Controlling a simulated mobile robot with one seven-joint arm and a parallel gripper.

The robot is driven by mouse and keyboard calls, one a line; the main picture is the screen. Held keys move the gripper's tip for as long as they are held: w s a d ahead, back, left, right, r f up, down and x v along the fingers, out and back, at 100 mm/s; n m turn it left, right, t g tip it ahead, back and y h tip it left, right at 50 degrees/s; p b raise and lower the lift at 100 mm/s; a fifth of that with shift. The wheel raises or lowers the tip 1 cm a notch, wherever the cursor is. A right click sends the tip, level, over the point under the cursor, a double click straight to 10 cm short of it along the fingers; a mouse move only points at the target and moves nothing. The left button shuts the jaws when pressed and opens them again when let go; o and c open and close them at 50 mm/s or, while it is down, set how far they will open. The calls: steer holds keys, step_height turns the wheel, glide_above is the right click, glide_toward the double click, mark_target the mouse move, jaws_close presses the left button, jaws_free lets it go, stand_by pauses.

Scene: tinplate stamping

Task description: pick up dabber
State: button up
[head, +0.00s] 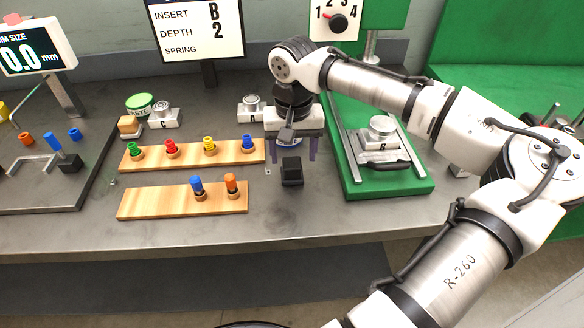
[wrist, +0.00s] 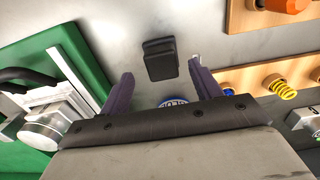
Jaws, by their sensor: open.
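A small black block-like piece (head: 292,170), which looks like the dabber, lies on the grey bench just in front of my gripper (head: 292,155). In the wrist view the black piece (wrist: 160,60) shows beyond and between my two purple fingertips (wrist: 162,78), apart from both. A round blue tin with white lettering (wrist: 173,104) shows partly at the gripper's edge between the fingers. The rest of the tin is hidden by the gripper.
A green press base (head: 400,188) with a die marked B (head: 382,132) stands to the right. The bench front is clear.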

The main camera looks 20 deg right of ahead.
mark_target(292, 162)
steer(key=shift+a+f, duration=0.15)
steer(key=shift+f, duration=1.75)
steer(key=c, duration=1.1)
steer(key=shift+r, duration=0.1)
step_height(292, 162, up, 18)
steer(key=b, duration=0.1)
steer(key=o, duration=0.4)
steer(key=shift+c, duration=1.3)
